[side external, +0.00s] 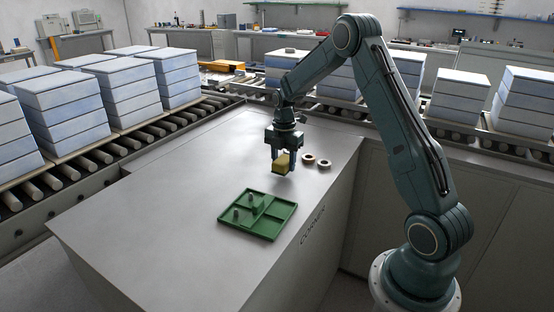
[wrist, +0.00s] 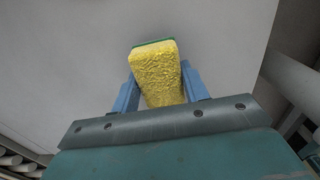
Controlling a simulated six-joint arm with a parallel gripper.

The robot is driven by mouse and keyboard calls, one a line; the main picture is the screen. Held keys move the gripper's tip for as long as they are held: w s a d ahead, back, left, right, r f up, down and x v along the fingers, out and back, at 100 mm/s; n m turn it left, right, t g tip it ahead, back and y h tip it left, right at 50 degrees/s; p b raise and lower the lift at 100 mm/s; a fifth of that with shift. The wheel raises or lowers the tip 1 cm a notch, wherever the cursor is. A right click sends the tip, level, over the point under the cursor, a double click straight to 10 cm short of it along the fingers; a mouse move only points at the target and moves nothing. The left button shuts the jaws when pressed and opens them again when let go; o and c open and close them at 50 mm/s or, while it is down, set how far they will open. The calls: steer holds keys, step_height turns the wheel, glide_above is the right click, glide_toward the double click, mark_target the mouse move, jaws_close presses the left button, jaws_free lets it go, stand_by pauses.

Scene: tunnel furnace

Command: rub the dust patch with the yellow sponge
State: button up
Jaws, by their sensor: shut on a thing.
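My gripper (side external: 281,163) is shut on the yellow sponge (side external: 281,164) and holds it above the grey worktop (side external: 150,200), behind the green tray. In the wrist view the sponge (wrist: 157,72) sits between the two blue fingers, with a thin green layer along its far edge. The sponge looks clear of the surface in the side view, though the exact height is hard to tell. I cannot make out a dust patch in either view.
A green divided tray (side external: 275,229) with small grey pieces stands in front of the gripper. Two ring-shaped parts (side external: 316,161) lie to its right. Roller conveyors with stacked blue-white blocks (side external: 61,107) border the worktop. The worktop's left part is clear.

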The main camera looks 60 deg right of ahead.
mark_target(277, 181)
step_height(277, 181, down, 2)
steer(key=shift+f, duration=0.1)
steer(key=shift+a+f, duration=0.15)
steer(key=shift+a, duration=1.8)
steer(key=shift+d, duration=2.05)
steer(key=shift+a+r, duration=0.1)
steer(key=shift+r, duration=4.05)
steer(key=shift+f, duration=0.1)
